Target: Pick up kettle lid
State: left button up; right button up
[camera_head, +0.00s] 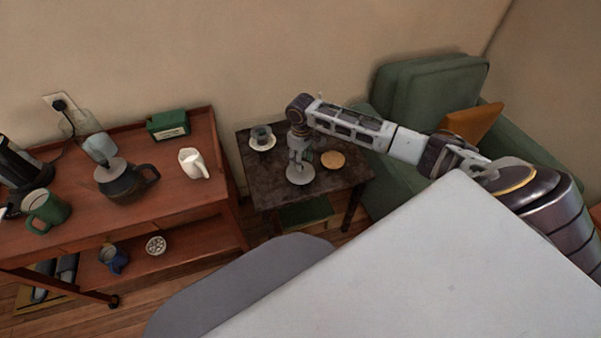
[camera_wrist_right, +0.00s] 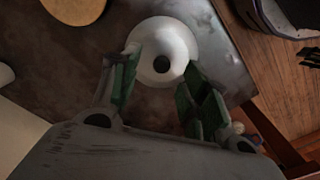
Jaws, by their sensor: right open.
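The kettle lid appears to be the pale round piece (camera_head: 300,176) on the small dark side table (camera_head: 262,181). In the right wrist view this lid (camera_wrist_right: 171,38) is white and domed, with a dark round centre that looks like a knob. My right gripper (camera_head: 297,164) points down over it. In the wrist view the open fingers of the right gripper (camera_wrist_right: 162,72) stand at either side of the lid's near edge, with nothing between them but the lid. I cannot tell whether they touch it. My left gripper is out of view.
On the side table are a cup on a saucer (camera_head: 262,142) and a round tan coaster (camera_head: 333,159). A wooden cart (camera_head: 190,222) at left holds a dark pot (camera_head: 122,182), white jug (camera_head: 193,163), green mug (camera_head: 46,210) and black kettle (camera_head: 17,163). A green armchair (camera_head: 415,88) stands behind.

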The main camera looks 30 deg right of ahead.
aim_at(307, 173)
jog(key=shift+f, duration=0.6)
notch_tip(307, 173, down, 2)
jog(key=shift+s+a+f+b, duration=0.1)
jog(key=shift+s+f+b, duration=0.05)
jog(key=shift+b, duration=0.35)
jog(key=shift+f, duration=0.65)
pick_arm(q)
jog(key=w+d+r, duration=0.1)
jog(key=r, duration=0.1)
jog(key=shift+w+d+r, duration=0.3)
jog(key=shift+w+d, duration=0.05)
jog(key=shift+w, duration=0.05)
pick_arm(e)
jog(key=shift+f, duration=0.2)
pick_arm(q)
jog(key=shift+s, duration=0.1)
pick_arm(e)
jog(key=shift+c, duration=1)
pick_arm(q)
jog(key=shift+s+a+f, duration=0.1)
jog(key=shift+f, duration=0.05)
pick_arm(e)
grip_shut()
